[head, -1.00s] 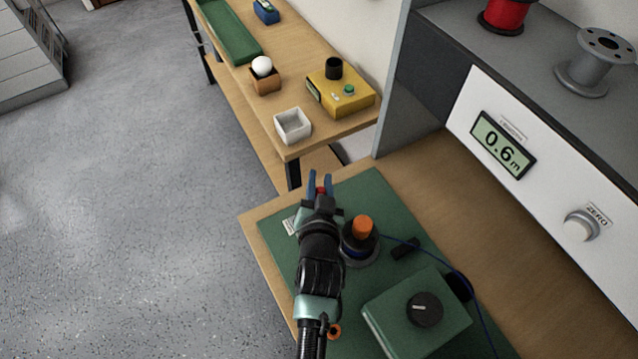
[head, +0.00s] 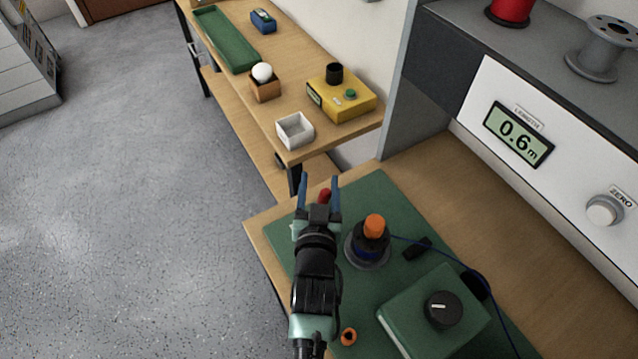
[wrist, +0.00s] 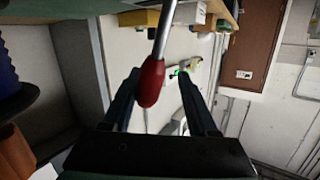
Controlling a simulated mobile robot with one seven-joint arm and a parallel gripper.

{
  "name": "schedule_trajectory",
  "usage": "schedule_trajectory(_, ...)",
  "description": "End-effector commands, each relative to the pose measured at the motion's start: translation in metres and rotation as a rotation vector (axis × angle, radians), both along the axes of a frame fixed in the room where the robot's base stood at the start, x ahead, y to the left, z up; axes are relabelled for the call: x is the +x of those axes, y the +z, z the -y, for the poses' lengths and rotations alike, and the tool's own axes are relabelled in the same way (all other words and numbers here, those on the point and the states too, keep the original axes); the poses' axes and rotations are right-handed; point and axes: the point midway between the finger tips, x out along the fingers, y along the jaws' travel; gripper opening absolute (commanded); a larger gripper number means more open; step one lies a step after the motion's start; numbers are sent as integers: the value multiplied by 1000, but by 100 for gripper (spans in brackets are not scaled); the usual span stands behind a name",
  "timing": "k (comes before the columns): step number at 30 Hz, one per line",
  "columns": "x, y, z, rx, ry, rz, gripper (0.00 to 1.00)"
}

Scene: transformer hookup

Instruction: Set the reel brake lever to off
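The brake lever shows as a red knob (wrist: 150,84) on a metal rod (wrist: 164,30) in the wrist view. In the head view its red knob (head: 325,195) shows just ahead of my gripper's palm. My gripper (head: 320,180) is open, with one blue finger on each side of the knob and gaps between. The reel (head: 368,245), with blue wire and an orange knob (head: 374,225) on top, stands to the right of my gripper. The lever's base is hidden, and I cannot read any off mark.
A green box with a black dial (head: 443,309) sits to the front right. A length display (head: 518,134) reads 0.6 m. A side bench holds a white tray (head: 294,131) and a yellow box (head: 345,97). Open floor lies to the left.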

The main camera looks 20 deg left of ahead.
Motion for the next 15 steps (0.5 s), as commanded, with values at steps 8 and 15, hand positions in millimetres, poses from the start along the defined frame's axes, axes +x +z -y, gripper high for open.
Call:
schedule_trajectory(8, -19, 2, 3, 0, 2, -2, 57)
schedule_trajectory(15, -62, 9, 13, 0, 1, -3, 57)
